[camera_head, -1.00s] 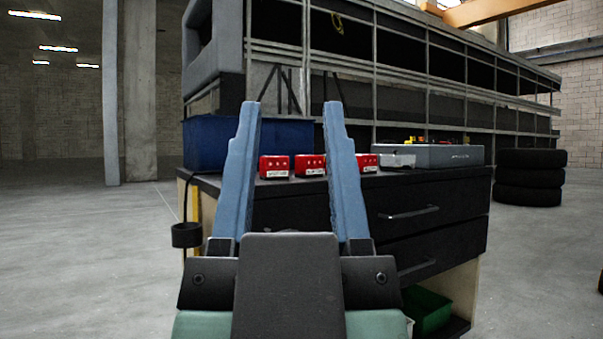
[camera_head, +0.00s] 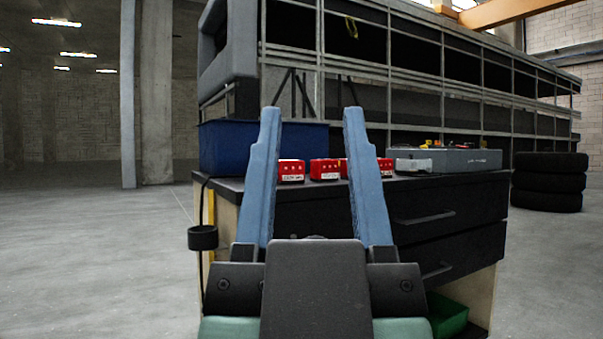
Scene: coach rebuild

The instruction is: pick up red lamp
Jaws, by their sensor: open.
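Several small red box-shaped things stand in a row on the dark top of a workbench (camera_head: 470,178). I take them for the red lamps; each has a pale label and small marks on its front. The left red lamp (camera_head: 291,171) and the middle red lamp (camera_head: 324,169) show between my fingers. The right red lamp (camera_head: 385,167) is partly hidden behind my right finger. My gripper (camera_head: 311,112) is open and empty, with its two blue fingers pointing forward. It is apart from the lamps, on the near side of the bench.
A blue bin (camera_head: 222,148) stands on the bench's left end, and a grey case (camera_head: 455,159) on its right. A dark cup-like holder (camera_head: 202,238) juts out at the left edge. Stacked tyres (camera_head: 548,182) stand at right. Open floor (camera_head: 90,260) lies left.

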